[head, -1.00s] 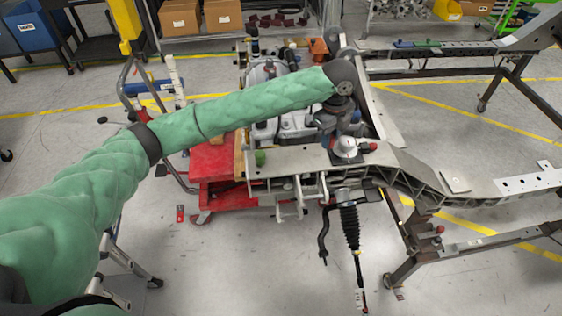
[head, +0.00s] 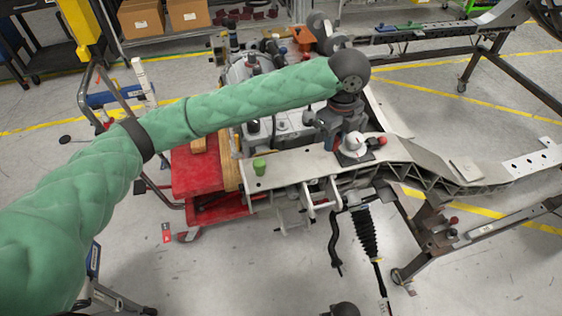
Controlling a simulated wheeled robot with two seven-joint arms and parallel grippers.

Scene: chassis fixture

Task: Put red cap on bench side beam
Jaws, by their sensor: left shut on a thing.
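My left arm crosses from the left, and its gripper (head: 333,138) points down at the near light-grey beam (head: 300,168), beside a white dome-shaped part (head: 354,145). The gripper is shut, but its fingertips and what they hold are mostly hidden. A small red cap-like piece (head: 381,141) shows just right of the dome; I cannot tell whether it is loose or fixed. A green cap (head: 259,166) stands on the beam's left end. My right gripper is not in view.
A red cart (head: 195,172) stands left of the beam. A black ribbed boot on a rod (head: 366,235) hangs below it. Dark frame legs (head: 425,235) stand at the right. A far beam (head: 440,40) carries blue and green pieces. Open floor lies in front.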

